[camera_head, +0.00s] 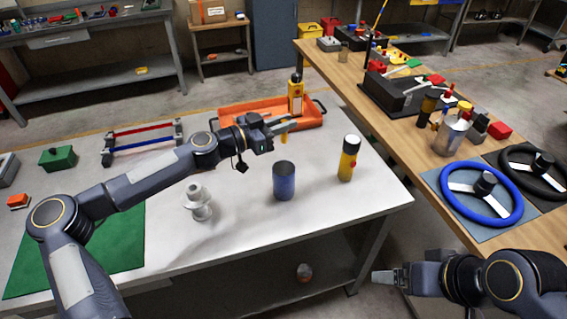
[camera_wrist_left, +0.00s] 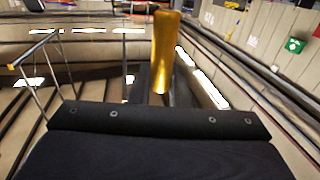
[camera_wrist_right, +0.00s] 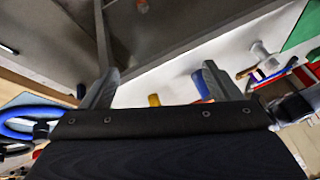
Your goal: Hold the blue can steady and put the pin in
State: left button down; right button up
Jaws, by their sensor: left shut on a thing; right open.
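The blue can (camera_head: 284,184) stands upright and open-topped on the white table, with nothing touching it. My left gripper (camera_head: 284,127) is shut on a yellow pin (camera_head: 284,138), held upright above and just behind the can, apart from it. The pin shows large and gold in the left wrist view (camera_wrist_left: 165,50). My right gripper (camera_head: 384,276) is open and empty, low in front of the table's right front corner. Its two spread fingers show in the right wrist view (camera_wrist_right: 158,88), with the can's blue side (camera_wrist_right: 201,84) beyond them.
A yellow-and-black flashlight (camera_head: 348,160) stands right of the can, and a pale flanged part (camera_head: 197,203) stands left. An orange tray (camera_head: 240,117) lies behind. A wooden bench (camera_head: 440,170) with a blue steering wheel (camera_head: 480,206) runs along the right.

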pick_arm(q)
jog(key=shift+w+f, duration=0.1)
jog(key=shift+w, duration=0.05)
pick_arm(e)
jog(key=w+d+f+n+g+h, duration=0.2)
jog(key=w+d+f+n+h, duration=0.3)
jog(key=n, duration=0.3)
jog(key=w+a+n+t+h, duration=0.35)
jog(key=w+n, duration=0.55)
jog(key=w, duration=0.3)
jog(key=n+t+y, duration=0.3)
jog(key=n+t, duration=0.3)
jog(key=n, duration=0.9)
send_near(284, 188)
jog(key=d+r, duration=0.1)
jog(key=d, duration=0.7)
jog(key=a+n, duration=0.1)
jog(key=a, duration=0.1)
jog(key=a+f+n+t+y, duration=0.1)
jog(key=a+n, duration=0.1)
jog(key=a+f+n+y, duration=0.1)
jog(key=a, duration=0.1)
jog(key=shift+w+a+f+y, duration=0.15)
jog(key=shift+w+y, duration=0.1)
jog(key=shift+w, duration=0.05)
jog(key=x, duration=1.1)
jog(key=shift+w, duration=0.4)
jog(key=shift+c, duration=0.2)
